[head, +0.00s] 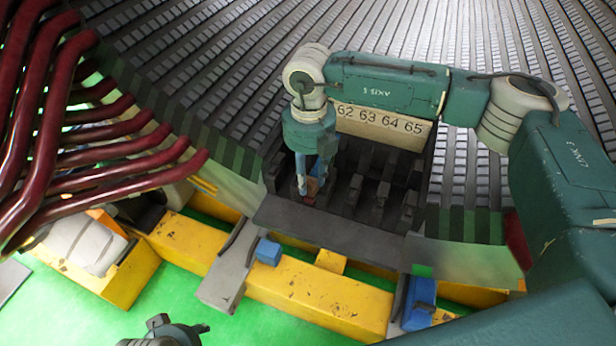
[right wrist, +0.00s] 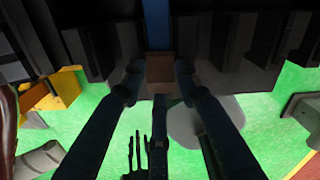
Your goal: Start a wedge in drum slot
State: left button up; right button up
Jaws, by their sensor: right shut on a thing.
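My right gripper (head: 308,187) points down in the head view at the left end of a dark slotted block below the label 62 63 64 65. In the right wrist view its two fingers (right wrist: 159,76) are closed on the sides of a small brown piece, the wedge (right wrist: 160,60). The wedge is at the mouth of a dark slot between black blocks; how far it is in is hidden. A blue strip (right wrist: 156,22) lies directly beyond it. The drum (head: 230,90) is the large ribbed surface behind. My left gripper (head: 178,332) shows only partly at the bottom edge; its opening is unclear.
The number plate (head: 382,124) stands behind the slots. A dark ledge (head: 325,221) runs in front of them. Dark red bars (head: 100,140) crowd the left. A yellow frame (head: 320,297) with blue blocks (head: 268,251) stands on green floor.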

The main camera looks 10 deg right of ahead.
aim_at(308, 179)
jog(key=o, duration=1.2)
jog(key=shift+w+d, duration=0.1)
jog(key=shift+w, duration=0.1)
jog(key=shift+o, duration=0.2)
notch_tip(308, 179, up, 12)
jog(key=shift+s, duration=0.15)
